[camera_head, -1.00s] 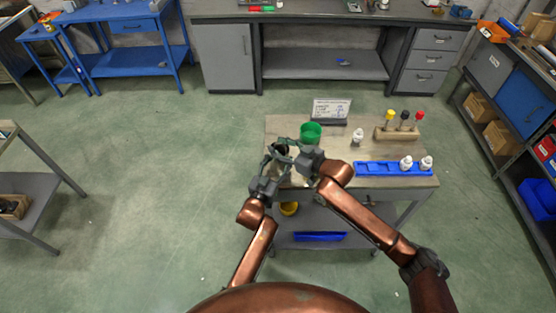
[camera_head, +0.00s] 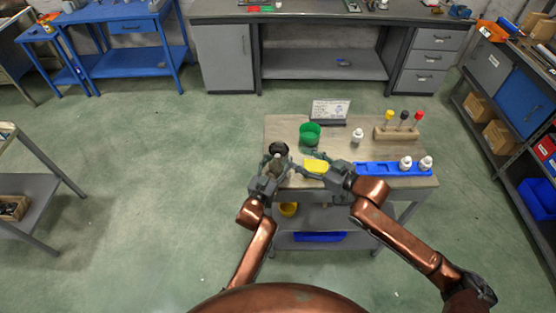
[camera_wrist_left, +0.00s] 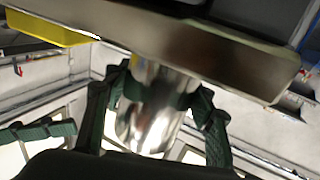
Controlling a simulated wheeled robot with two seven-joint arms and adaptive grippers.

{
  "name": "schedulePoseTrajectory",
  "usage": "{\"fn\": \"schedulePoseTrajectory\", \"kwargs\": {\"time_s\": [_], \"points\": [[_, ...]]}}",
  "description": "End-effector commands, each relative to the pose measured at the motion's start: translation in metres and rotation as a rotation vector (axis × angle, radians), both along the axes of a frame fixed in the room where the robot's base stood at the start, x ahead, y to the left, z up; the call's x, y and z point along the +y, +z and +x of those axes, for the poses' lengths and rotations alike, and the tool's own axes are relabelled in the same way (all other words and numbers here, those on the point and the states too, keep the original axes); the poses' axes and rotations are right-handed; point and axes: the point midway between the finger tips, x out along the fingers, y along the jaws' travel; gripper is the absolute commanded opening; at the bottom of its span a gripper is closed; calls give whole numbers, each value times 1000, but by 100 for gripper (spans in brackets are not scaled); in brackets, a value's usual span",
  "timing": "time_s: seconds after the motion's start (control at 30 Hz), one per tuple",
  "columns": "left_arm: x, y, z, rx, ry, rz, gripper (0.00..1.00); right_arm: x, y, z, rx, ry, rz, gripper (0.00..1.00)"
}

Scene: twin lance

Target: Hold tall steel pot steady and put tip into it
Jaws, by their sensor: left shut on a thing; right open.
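The tall steel pot (camera_head: 278,149) stands upright at the table's left front, its dark round opening facing up. My left gripper (camera_head: 276,161) is shut around it. In the left wrist view the shiny pot wall (camera_wrist_left: 150,118) sits between the two fingers (camera_wrist_left: 152,100). My right gripper (camera_head: 314,160) is open to the right of the pot, over or beside a yellow tray (camera_head: 315,166), and apart from the pot. I see nothing between its fingers. I cannot make out the tip, and the pot's inside is too dark and small to read.
A green container (camera_head: 310,133) stands behind the grippers. A blue tray (camera_head: 385,169) with white bottles lies on the right. The wooden tabletop (camera_head: 285,127) is bare at back left.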

Motion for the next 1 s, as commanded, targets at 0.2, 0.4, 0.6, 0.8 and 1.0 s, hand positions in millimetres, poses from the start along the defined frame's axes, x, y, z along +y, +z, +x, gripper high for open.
{"fn": "schedulePoseTrajectory", "kwargs": {"time_s": [0.2, 0.4, 0.6, 0.8, 1.0], "points": [[-1, -1, 0, 2, -1, 1, 26, 0, 2, 0, -2, 0, 1, 50], [-1, -2, 0, 3, -1, 1, 62, 0, 2, 0, -3, -1, 1, 50], [-1, -1, 0, 3, -1, 1, 71, 0, 2, 0, -4, -1, 2, 50], [0, -1, -1, 3, 0, 1, 71, 0, 2, 0, -4, 0, 2, 50], [8, -3, -17, 4, 2, 2, 71, 0, 2, 0, -4, 0, 2, 50]]}}
